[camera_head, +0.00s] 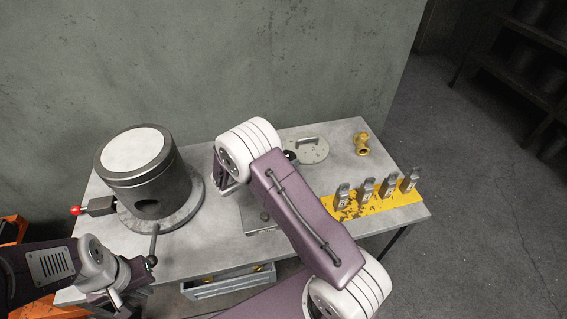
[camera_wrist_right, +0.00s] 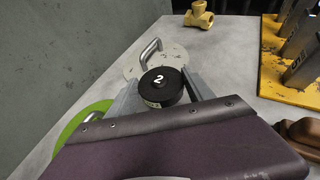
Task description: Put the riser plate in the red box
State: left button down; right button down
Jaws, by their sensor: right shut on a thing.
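My right gripper (camera_wrist_right: 162,94) is shut on a round black puck (camera_wrist_right: 163,83) marked with a white 2. The puck's black edge also shows beside my arm in the head view (camera_head: 291,156). A pale round plate (camera_head: 312,150) with a bar handle lies on the table just beyond it; it also shows in the right wrist view (camera_wrist_right: 133,66). I cannot tell which is the riser plate. Orange-red parts (camera_head: 40,307) show at lower left; a red box is not clear. My left gripper (camera_head: 122,301) is low at left, its jaws unclear.
A yellow rack (camera_head: 375,204) holds several metal blocks at right. A brass fitting (camera_head: 361,144) is at the back. A grey-blue drawer (camera_head: 225,286) is under the table.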

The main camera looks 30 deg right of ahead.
jog(key=shift+w+d+f, duration=0.35)
jog(key=shift+w, duration=0.3)
notch_tip(320, 180, down, 4)
jog(key=shift+f, duration=0.1)
jog(key=shift+f, duration=0.15)
jog(key=shift+c, duration=2)
grip_release()
